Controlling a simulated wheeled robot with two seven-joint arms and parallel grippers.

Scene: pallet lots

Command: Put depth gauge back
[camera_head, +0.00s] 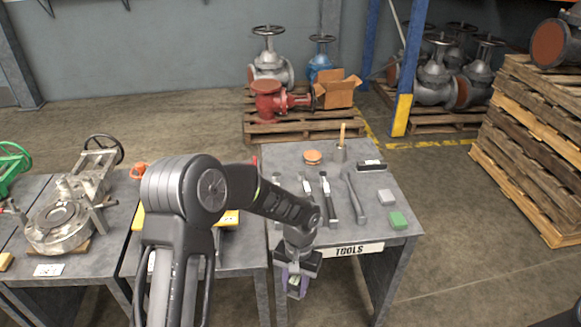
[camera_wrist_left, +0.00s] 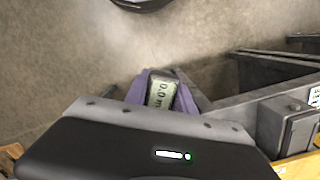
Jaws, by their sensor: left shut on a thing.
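My left gripper (camera_head: 294,285) hangs just off the front left corner of the table with the TOOLS label (camera_head: 359,250). Its purple fingers are shut on the depth gauge (camera_head: 295,283), of which little shows in the head view. In the left wrist view the depth gauge (camera_wrist_left: 162,93) shows its small display, reading about 0.0, between the purple fingers of my left gripper (camera_wrist_left: 160,92). The rest of the gauge is hidden behind the gripper body. My right gripper is not in view.
My left arm hides part of the middle table. A valve body (camera_head: 60,225) stands on the left table.

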